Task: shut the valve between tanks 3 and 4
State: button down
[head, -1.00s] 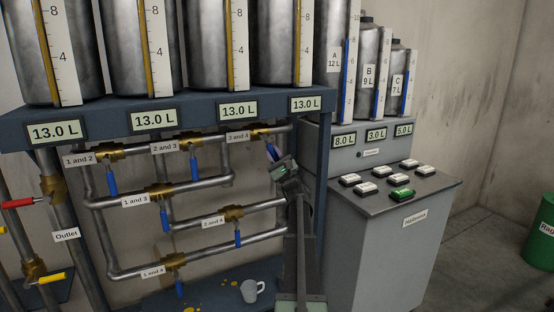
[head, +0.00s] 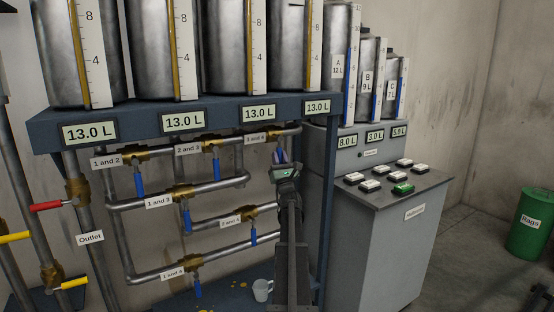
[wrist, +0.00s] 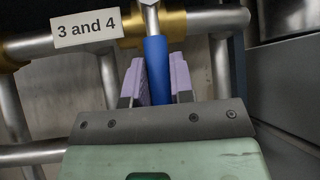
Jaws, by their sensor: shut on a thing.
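The valve labelled "3 and 4" has a brass body (wrist: 220,20) on a horizontal grey pipe and a blue lever handle (wrist: 157,65). In the wrist view the lever hangs down from its metal stem, roughly crosswise to the pipe. Its lower end is hidden behind my gripper. My gripper (wrist: 158,82) has its two purple finger pads on either side of the lever and is shut on it. In the head view my gripper (head: 281,160) is below the valve's label (head: 257,137), under the rightmost tank, and covers most of the lever.
Other blue-handled valves, such as "2 and 3" (head: 216,168) and "2 and 4" (head: 254,236), are to the left. The frame's blue upright (head: 330,210) and grey console (head: 375,240) stand close on the right. A white mug (head: 262,290) is below.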

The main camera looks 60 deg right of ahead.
jog(key=c, duration=1)
grip_release()
jog(key=b+v, duration=0.7)
jog(key=v, duration=0.3)
jog(key=shift+s+a+f+b, duration=0.15)
jog(key=shift+a+f+b, duration=0.1)
jog(key=shift+a+b, duration=0.1)
